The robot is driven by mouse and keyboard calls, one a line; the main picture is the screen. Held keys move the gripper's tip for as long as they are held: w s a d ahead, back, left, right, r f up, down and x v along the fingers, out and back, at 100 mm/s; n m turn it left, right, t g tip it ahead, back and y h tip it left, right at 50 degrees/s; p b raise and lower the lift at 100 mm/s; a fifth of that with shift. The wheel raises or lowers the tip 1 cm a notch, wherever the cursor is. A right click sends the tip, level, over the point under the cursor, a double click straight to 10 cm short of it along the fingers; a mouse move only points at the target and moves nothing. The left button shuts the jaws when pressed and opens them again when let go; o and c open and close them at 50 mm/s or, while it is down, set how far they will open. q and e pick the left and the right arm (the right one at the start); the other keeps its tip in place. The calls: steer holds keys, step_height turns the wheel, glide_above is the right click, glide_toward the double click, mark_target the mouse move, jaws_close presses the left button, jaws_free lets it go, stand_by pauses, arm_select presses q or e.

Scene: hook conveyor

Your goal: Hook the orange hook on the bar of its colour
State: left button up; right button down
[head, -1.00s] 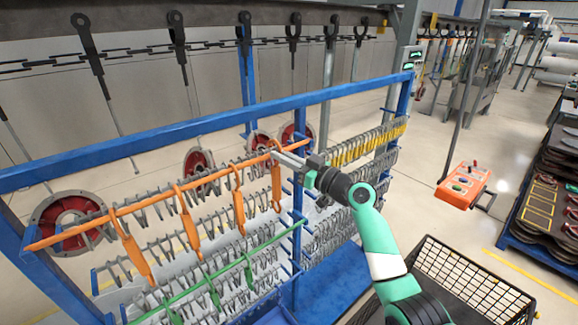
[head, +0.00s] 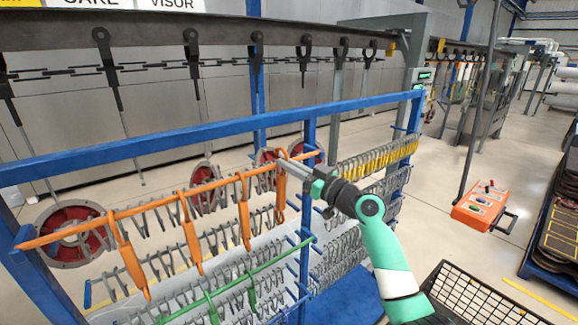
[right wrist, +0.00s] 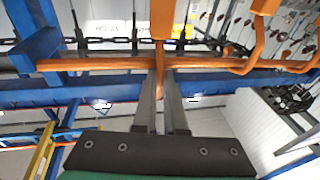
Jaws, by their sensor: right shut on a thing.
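An orange bar (head: 150,206) runs along the front of the blue rack in the head view. Several orange hooks hang on it, including one at the left (head: 130,262) and one in the middle (head: 244,212). My right gripper (head: 272,164) is at the bar's right part, shut on an orange hook (head: 281,190) by its upper part. The held hook's body hangs down and its top curves above the bar. In the right wrist view the hook (right wrist: 160,83) is between the fingers and crosses the bar (right wrist: 100,65). I cannot tell whether it rests on the bar. My left gripper is not in view.
A green bar (head: 240,276) with green hooks runs below. Rows of grey hooks fill the rack, with yellow hooks (head: 375,158) at right. The blue rack's top beam (head: 190,140) passes above and behind. An overhead chain conveyor (head: 160,73) runs behind. A black basket (head: 480,295) stands at lower right.

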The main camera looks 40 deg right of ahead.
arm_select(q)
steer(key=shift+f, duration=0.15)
arm_select(e)
steer(key=f, duration=0.3)
steer(key=shift+w+d+f+g, duration=0.1)
steer(key=shift+w+f+g, duration=0.1)
steer(key=shift+f+g, duration=0.2)
steer(key=c, duration=0.9)
jaws_free()
glide_toward(283, 174)
steer(key=w+r, duration=0.1)
steer(key=w, duration=0.1)
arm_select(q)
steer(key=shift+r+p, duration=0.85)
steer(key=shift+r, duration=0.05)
arm_select(e)
steer(key=s+r, duration=0.1)
steer(key=s, duration=0.4)
steer(key=shift+s+r+t, duration=0.3)
steer(key=shift+s+t, duration=0.1)
